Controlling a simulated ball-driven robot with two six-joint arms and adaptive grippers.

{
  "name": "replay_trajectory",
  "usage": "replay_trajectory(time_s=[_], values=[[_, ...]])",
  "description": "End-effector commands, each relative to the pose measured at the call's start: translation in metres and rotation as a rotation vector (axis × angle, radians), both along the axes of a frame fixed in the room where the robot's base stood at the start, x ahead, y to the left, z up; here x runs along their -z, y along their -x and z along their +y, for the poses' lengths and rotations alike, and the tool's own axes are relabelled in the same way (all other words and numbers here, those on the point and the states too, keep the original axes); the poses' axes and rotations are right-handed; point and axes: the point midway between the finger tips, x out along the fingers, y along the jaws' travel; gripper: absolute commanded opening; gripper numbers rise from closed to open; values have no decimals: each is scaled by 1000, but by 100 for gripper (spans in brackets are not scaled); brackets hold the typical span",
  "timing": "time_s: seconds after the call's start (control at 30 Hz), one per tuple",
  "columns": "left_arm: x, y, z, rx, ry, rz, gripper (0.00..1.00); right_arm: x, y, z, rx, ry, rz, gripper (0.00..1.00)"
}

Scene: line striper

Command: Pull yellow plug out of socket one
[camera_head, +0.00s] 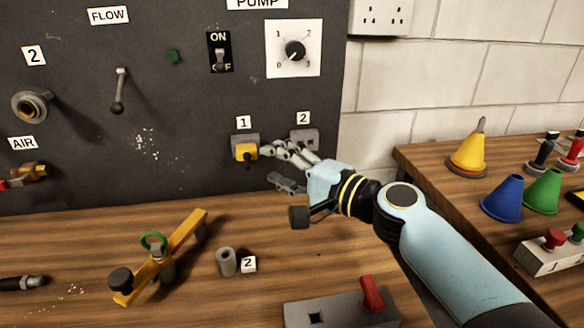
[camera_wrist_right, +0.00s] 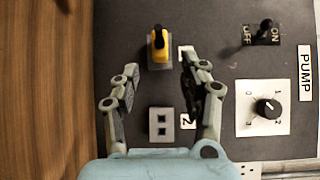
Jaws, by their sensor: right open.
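The yellow plug (camera_head: 246,152) sits in socket one (camera_head: 240,138), a grey block under the label 1 on the dark panel. In the right wrist view the yellow plug (camera_wrist_right: 159,44) is straight ahead, beyond the fingertips. Socket two (camera_head: 304,138) is empty; in the right wrist view socket two (camera_wrist_right: 161,124) shows its two holes between the fingers. My right gripper (camera_head: 276,166) is open, just right of the plug. In the right wrist view the right gripper (camera_wrist_right: 157,75) has its fingers apart, with nothing between them at the tips. My left gripper is not in view.
On the panel are a switch (camera_head: 219,52), a pump dial (camera_head: 293,50) and a flow lever (camera_head: 119,90). A yellow bar tool (camera_head: 185,240), a grey cylinder (camera_head: 226,262) and a box with a red lever (camera_head: 372,293) are on the bench below. Coloured cones (camera_head: 503,197) stand at the right.

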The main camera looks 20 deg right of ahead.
Motion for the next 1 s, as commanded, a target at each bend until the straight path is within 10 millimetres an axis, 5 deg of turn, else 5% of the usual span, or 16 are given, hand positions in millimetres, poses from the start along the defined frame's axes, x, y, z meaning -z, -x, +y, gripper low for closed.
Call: replay_trajectory(time_s=[0.5, 1.0], values=[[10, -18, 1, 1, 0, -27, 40, 4, -52, 28, 0, 2, -1, 44], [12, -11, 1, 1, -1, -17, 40, 3, -58, 31, 0, 2, -1, 44]])
